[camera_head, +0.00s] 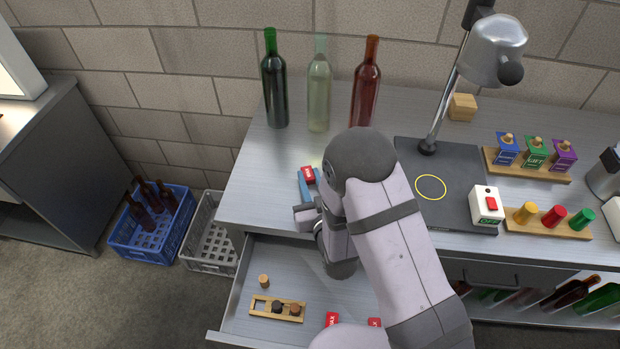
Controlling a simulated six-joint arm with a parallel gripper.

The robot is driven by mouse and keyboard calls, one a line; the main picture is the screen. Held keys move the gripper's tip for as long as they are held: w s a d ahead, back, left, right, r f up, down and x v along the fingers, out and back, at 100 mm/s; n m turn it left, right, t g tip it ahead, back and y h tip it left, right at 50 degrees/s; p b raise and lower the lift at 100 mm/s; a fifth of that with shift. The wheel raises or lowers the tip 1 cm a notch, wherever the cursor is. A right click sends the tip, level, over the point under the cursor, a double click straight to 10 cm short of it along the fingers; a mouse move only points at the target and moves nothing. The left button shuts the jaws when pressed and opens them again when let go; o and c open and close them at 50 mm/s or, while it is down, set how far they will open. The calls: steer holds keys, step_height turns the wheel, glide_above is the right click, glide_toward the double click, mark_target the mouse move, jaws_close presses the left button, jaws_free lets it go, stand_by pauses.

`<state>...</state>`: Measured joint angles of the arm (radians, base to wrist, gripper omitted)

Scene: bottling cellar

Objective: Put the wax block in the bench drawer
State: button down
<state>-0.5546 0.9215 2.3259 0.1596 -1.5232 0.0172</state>
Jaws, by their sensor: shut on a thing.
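A small red block with a white label, which I take for the wax block (307,173), is between the blue fingertips of my gripper (308,179). My gripper is shut on it, over the left part of the bench top (262,178), short of the bottles. I cannot tell whether the block touches the bench. The bench drawer (285,262) is pulled open below the front edge. My arm hides its right part. Inside are a wooden holder (262,314) with dark and brown pieces, a cork (264,281), and two red pieces marked WAX (331,320), partly hidden by my arm.
A green bottle (274,85), a clear bottle (318,90) and a red-brown bottle (366,90) stand behind the gripper. A lamp (493,50) stands on a dark plate (455,165) to the right. The drawer's left and middle floor has free room. Crates (140,250) stand on the floor.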

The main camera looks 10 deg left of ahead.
steer(key=shift+f, duration=0.1)
steer(key=shift+f, duration=0.15)
steer(key=c, duration=1.5)
jaws_free()
